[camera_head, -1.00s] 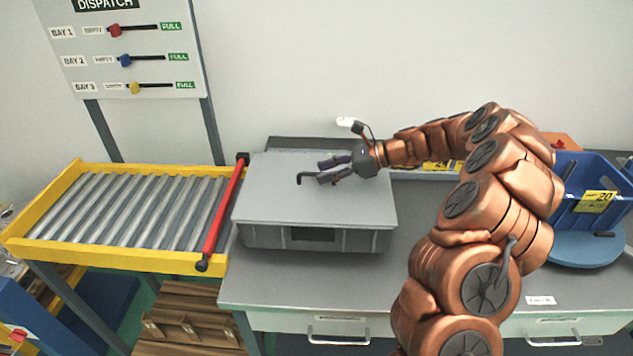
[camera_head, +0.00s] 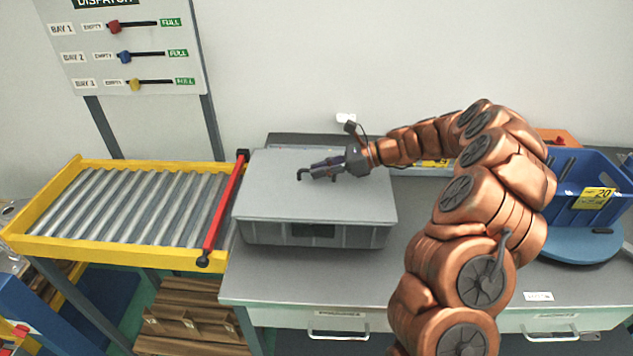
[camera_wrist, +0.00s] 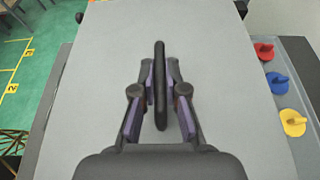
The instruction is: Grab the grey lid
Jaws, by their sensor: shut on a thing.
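The grey lid (camera_head: 280,198) lies flat on top of a grey crate (camera_head: 265,233) on the workbench. The lid also fills the middle of the wrist view (camera_wrist: 220,75). A dark bar handle (camera_wrist: 160,70) stands up from the lid, and its bent end shows in the head view (camera_head: 302,174). My gripper (camera_head: 325,168) is over the middle of the lid. In the wrist view my gripper (camera_wrist: 160,85) has its two fingers closed against both sides of the handle. The lid still rests on the crate.
A yellow-framed roller conveyor (camera_head: 130,205) with a red bar (camera_head: 224,210) stands left of the crate. A blue bin (camera_head: 575,215) on a round blue base stands at the right. Red, blue and yellow knobbed pieces (camera_wrist: 278,83) show in the wrist view.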

